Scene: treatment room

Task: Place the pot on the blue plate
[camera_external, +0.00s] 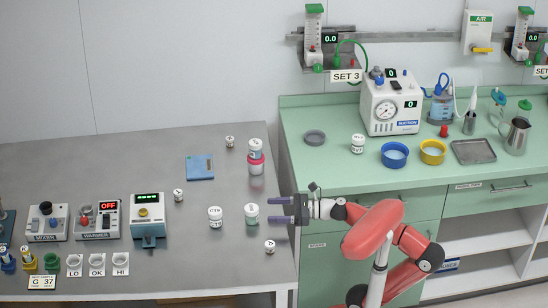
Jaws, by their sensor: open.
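Several small white lidded pots are in view, and I cannot tell which one the task means. One pot (251,213) stands upright near the table's right edge, and another pot (215,216) stands just left of it. A white pot with a red band (256,163) stands farther back. My gripper (270,210) is open, with its two dark fingers pointing left at the nearest pot. The jaws look empty; contact with the pot cannot be told.
A blue-and-white device (148,218) and a warmer (97,219) stand at left. The green counter (330,175) holds a suction unit (390,102), blue and yellow bowls and another white pot (357,143). The table around the plate is mostly clear.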

